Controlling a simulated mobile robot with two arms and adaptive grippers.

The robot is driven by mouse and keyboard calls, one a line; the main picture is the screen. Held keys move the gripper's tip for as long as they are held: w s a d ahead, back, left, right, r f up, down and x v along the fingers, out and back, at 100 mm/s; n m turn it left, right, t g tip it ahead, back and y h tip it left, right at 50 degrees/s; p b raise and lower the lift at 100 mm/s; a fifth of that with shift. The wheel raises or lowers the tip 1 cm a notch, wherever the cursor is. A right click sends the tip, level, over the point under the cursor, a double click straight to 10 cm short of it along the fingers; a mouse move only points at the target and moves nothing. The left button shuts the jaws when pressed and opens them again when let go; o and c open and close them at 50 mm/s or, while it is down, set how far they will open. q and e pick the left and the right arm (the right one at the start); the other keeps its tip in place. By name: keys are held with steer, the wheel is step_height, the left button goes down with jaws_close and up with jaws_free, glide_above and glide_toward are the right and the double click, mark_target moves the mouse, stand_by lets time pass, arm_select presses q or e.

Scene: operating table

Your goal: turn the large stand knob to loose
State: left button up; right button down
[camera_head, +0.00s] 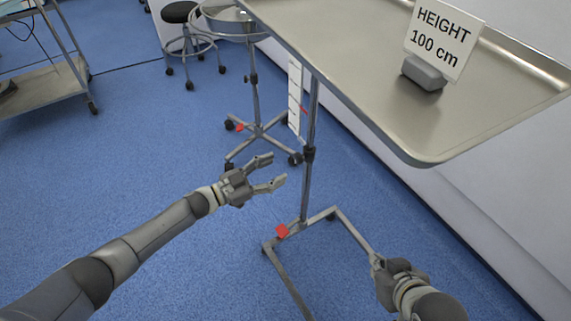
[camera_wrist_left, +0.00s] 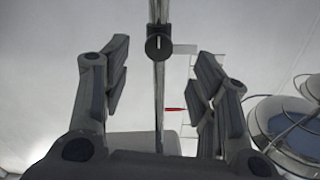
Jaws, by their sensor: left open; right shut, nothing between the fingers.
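The large stand has a metal tray (camera_head: 350,80) on an upright pole (camera_head: 306,195). A dark knob at a collar (camera_head: 309,153) sits partway up the pole. In the left wrist view the round dark knob (camera_wrist_left: 158,47) is ahead, in the gap between the fingertips, and looks untouched. My left gripper (camera_head: 277,170) is open and empty, left of the pole, with its fingers pointing towards it. My right gripper (camera_head: 375,262) is low at the right, by the stand's base, shut with nothing visible in it.
A sign reading HEIGHT 100 cm (camera_head: 441,38) stands on the tray. Behind the pole are a white scale (camera_head: 295,95) with a red pointer (camera_head: 303,109) and a wheeled basin stand (camera_head: 256,100). A stool (camera_head: 180,12) and cart (camera_head: 45,85) are farther back. Blue floor at left is clear.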

arm_select(q)
steer(key=v, duration=0.5)
steer(key=shift+s+a, duration=0.2)
